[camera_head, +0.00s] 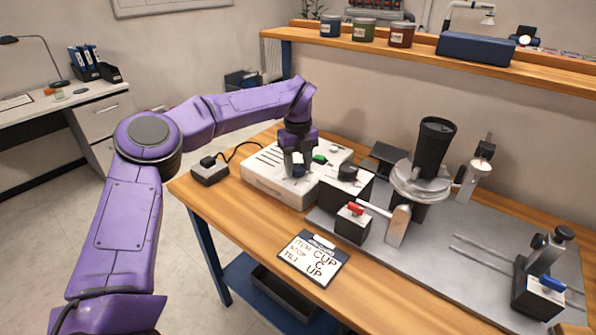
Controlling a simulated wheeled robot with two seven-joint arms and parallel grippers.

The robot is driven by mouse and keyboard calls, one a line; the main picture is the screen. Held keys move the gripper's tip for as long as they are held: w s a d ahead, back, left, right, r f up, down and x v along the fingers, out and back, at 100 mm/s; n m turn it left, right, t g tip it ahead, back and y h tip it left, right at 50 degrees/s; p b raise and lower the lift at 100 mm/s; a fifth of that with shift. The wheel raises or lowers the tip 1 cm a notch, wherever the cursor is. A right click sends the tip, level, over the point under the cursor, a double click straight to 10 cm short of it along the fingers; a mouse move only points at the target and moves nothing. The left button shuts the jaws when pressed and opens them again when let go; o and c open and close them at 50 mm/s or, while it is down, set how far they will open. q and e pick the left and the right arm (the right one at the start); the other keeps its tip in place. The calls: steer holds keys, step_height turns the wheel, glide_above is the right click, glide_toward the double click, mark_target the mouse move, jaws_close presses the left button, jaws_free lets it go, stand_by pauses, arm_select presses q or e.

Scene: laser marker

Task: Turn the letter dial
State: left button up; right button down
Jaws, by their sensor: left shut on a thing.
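The white control box (274,189) stands on the wooden workbench, with a row of dark slots and a green switch (320,159) on its top. My left gripper (298,166) points straight down over the box, shut on a small dark blue dial (298,171) on the box's top. The gripper fingers partly hide the dial, and no letters on it can be read. My right gripper is not in view.
A card (312,259) reading ITEM CUP, a stop line and TILT UP lies at the bench's front. A black cup (434,148) is in a clamp on the grey plate (450,262).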

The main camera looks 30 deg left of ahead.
arm_select(q)
steer(key=shift+n+b, duration=0.75)
steer(key=shift+n, duration=0.25)
steer(key=o, duration=1.1)
steer(key=shift+c, duration=0.2)
step_height(320, 180, up, 11)
steer(key=p, duration=0.1)
steer(key=shift+f, duration=0.2)
step_height(320, 180, up, 7)
steer(key=p, duration=0.7)
glide_above(298, 167)
steer(key=shift+a, duration=0.1)
